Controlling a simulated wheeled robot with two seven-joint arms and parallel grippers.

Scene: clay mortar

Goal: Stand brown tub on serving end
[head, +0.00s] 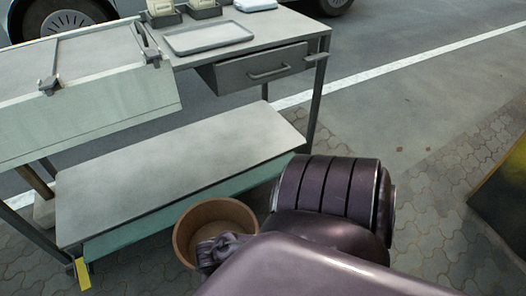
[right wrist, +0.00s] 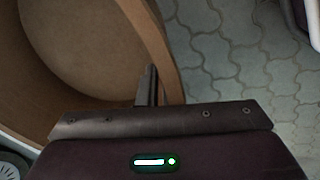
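The brown tub (head: 184,240) is a round, open, empty-looking vessel beside the front edge of the bench's low shelf. I cannot tell whether it touches the paving. My right gripper (head: 215,252) is at the tub's near rim, partly hidden by my arm. In the right wrist view the tub's inside (right wrist: 80,45) fills the left. One dark finger of the right gripper (right wrist: 160,88) lies against the inner side of the wall; the wall seems pinched, with the other finger hidden. The serving end is not clearly marked; the bench top (head: 285,30) has bare room at its right. My left gripper is out of view.
A grey tray (head: 208,37) lies on the bench top, with dark holders (head: 204,9) and a folded white cloth (head: 255,5) behind. A drawer (head: 262,68) hangs below. A slanted pale panel (head: 90,110) covers the left. The low shelf (head: 180,165) is bare.

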